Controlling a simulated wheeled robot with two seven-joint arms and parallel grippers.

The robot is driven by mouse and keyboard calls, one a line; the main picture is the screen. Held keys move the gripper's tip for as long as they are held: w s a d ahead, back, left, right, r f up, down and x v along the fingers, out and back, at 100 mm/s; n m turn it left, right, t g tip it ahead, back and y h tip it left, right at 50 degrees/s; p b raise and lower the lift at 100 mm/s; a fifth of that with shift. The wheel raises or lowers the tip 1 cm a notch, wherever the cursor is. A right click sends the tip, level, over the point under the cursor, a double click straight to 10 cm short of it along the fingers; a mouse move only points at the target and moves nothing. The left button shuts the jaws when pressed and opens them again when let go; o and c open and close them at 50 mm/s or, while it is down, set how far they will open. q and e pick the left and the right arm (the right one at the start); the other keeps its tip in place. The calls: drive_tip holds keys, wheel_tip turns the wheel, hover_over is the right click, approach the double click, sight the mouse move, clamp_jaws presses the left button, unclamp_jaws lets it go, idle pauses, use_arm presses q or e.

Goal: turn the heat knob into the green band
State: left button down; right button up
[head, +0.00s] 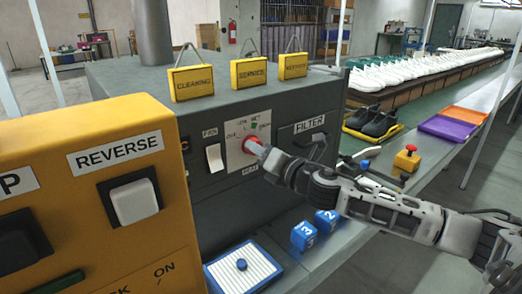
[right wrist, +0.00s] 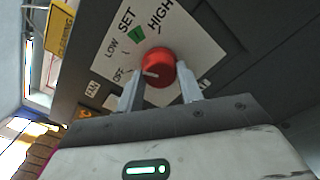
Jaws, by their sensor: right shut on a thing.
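The red heat knob (head: 253,147) sits on a white dial plate (head: 238,132) on the front of the grey machine. In the right wrist view the knob (right wrist: 158,67) shows a white pointer mark on its left side, toward OFF. The green band (right wrist: 136,34) lies at SET, between LOW and HIGH, and the mark is away from it. My right gripper (right wrist: 160,88) is shut on the knob, one finger at each side. In the head view the gripper (head: 264,156) partly covers the knob. My left gripper is not in view.
A white rocker switch (head: 215,157) is left of the dial and a FILTER panel (head: 309,124) is right of it. A yellow REVERSE box (head: 115,200) stands close at the left. Blue numbered blocks (head: 304,236) lie below my right arm.

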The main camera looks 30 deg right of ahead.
drive_tip(key=m+p, duration=0.2)
drive_tip(key=m, duration=0.5)
drive_tip(key=shift+m, duration=0.7)
drive_tip(key=o, duration=1)
drive_tip(key=shift+d, duration=0.1)
drive_tip(key=s+d+b, duration=0.1)
drive_tip(key=s, duration=1.5)
drive_tip(key=shift+b, duration=0.4)
